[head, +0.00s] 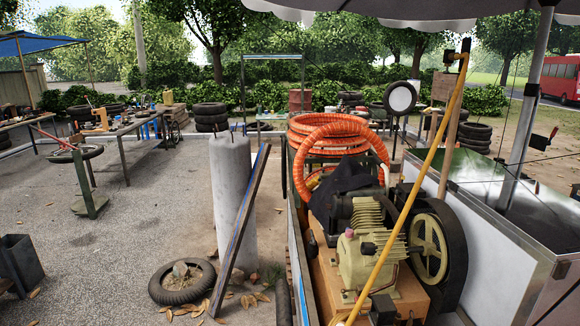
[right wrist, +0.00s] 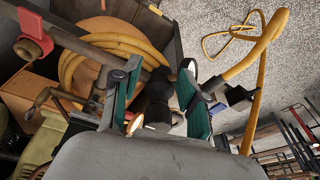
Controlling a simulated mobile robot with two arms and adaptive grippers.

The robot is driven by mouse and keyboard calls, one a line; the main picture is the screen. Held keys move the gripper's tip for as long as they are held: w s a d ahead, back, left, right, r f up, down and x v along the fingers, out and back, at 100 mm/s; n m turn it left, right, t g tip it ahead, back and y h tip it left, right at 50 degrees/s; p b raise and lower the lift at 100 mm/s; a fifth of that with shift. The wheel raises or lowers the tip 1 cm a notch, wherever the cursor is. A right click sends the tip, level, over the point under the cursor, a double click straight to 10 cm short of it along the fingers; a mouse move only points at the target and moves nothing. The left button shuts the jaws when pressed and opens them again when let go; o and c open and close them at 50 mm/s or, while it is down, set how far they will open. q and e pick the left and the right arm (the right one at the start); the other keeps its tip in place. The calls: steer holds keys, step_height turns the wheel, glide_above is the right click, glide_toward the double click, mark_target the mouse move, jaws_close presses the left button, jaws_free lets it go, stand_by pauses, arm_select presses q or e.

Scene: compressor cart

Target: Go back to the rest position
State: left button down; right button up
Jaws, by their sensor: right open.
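My right gripper (right wrist: 160,78) shows in the right wrist view with its two green-padded fingers apart. Dark parts show in the gap between the fingers; I cannot tell whether they touch the pads. A yellow hose (right wrist: 250,55) with a black fitting (right wrist: 238,97) passes just right of the right finger. More yellow hose lies coiled (right wrist: 118,42) behind the left finger. In the head view the compressor (head: 368,262) stands on the cart with its spoked flywheel (head: 428,250), and a yellow hose (head: 421,170) crosses in front of it. I cannot make out either gripper in the head view.
An orange hose coil (head: 325,135) sits at the cart's far end. A metal-topped counter (head: 490,215) stands at right, beside a canopy pole (head: 525,110). The paved ground farther left has free room.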

steer(key=s+a+y, duration=0.1)
steer(key=s+a, duration=0.8)
steer(key=s, duration=0.5)
steer(key=s+d+r+m+t+h, duration=0.1)
steer(key=s+d+r, duration=0.2)
steer(key=s, duration=0.3)
steer(key=s+d+r+m+h, duration=0.1)
steer(key=s+d+r, duration=0.15)
steer(key=s, duration=0.35)
step_height(320, 180, down, 29)
steer(key=s+g+b, duration=0.1)
steer(key=s+b, duration=0.1)
steer(key=s+d+f+g, duration=0.1)
steer(key=s+d+f, duration=0.1)
steer(key=s+f, duration=1.3)
steer(key=shift+s+d+f, duration=0.35)
steer(key=shift+s+f, duration=0.05)
steer(key=shift+f, duration=0.4)
